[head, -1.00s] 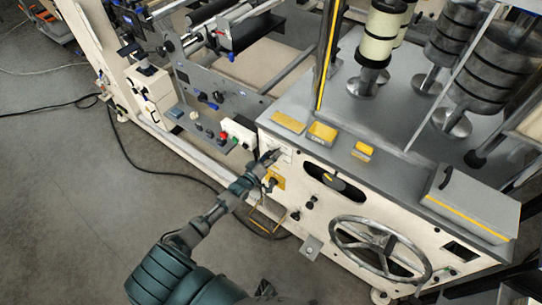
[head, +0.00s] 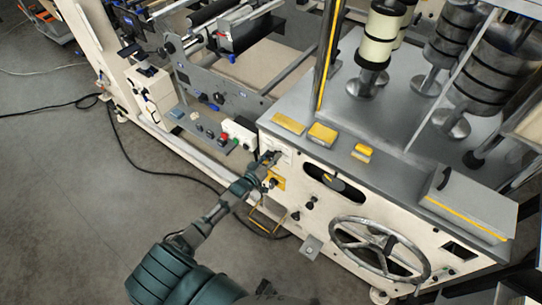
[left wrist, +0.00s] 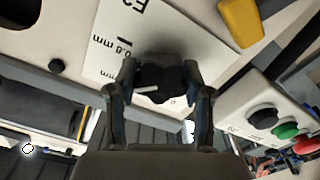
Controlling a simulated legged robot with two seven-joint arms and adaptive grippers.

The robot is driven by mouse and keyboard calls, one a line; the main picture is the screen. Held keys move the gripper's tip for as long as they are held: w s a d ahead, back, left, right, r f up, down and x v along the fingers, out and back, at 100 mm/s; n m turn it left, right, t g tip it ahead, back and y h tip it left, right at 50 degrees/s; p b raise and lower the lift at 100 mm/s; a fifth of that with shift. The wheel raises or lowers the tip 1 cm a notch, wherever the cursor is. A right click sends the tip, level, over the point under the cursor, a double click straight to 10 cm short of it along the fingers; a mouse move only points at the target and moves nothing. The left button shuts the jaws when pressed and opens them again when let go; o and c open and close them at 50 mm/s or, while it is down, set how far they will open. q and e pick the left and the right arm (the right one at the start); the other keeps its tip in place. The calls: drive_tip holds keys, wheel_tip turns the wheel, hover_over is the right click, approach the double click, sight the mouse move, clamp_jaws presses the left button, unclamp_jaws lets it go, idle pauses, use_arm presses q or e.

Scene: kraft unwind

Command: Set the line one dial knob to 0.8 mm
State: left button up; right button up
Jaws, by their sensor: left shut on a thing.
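The dial knob (left wrist: 165,86) is black with a white pointer line and sits on a white plate (left wrist: 178,38) on the machine's front. In the left wrist view the pointer lies toward the picture's left, and a black tick beside the printed "0.8 mm" (left wrist: 112,55) is up and left of the knob. The pointer does not visibly line up with that tick. My left gripper (left wrist: 160,82) is shut on the knob, one finger on each side. In the head view my left gripper (head: 268,160) hides most of the knob. My right gripper does not show.
A button box (left wrist: 272,125) with black, green and red buttons is close to the right finger. A yellow plate with a knob (head: 274,181) is just below the gripper in the head view. A spoked handwheel (head: 378,247) is to the right.

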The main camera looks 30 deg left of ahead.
use_arm(q)
drive_tip(key=m+p, duration=0.1)
drive_tip(key=m, duration=0.2)
drive_tip(key=shift+m, duration=0.3)
drive_tip(key=shift+d+f+m, duration=0.15)
drive_tip(key=shift+m, duration=2.05)
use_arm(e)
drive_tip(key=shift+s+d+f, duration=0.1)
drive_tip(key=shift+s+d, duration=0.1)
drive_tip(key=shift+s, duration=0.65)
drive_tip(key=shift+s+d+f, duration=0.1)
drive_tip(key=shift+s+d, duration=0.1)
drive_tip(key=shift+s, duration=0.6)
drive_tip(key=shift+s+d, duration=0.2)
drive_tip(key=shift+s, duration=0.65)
use_arm(q)
drive_tip(key=o, duration=1.2)
drive_tip(key=shift+c, duration=0.2)
drive_tip(key=shift+s, duration=0.15)
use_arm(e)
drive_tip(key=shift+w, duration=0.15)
use_arm(q)
drive_tip(key=s+a, duration=0.1)
drive_tip(key=s, duration=1)
drive_tip(key=shift+s, duration=0.35)
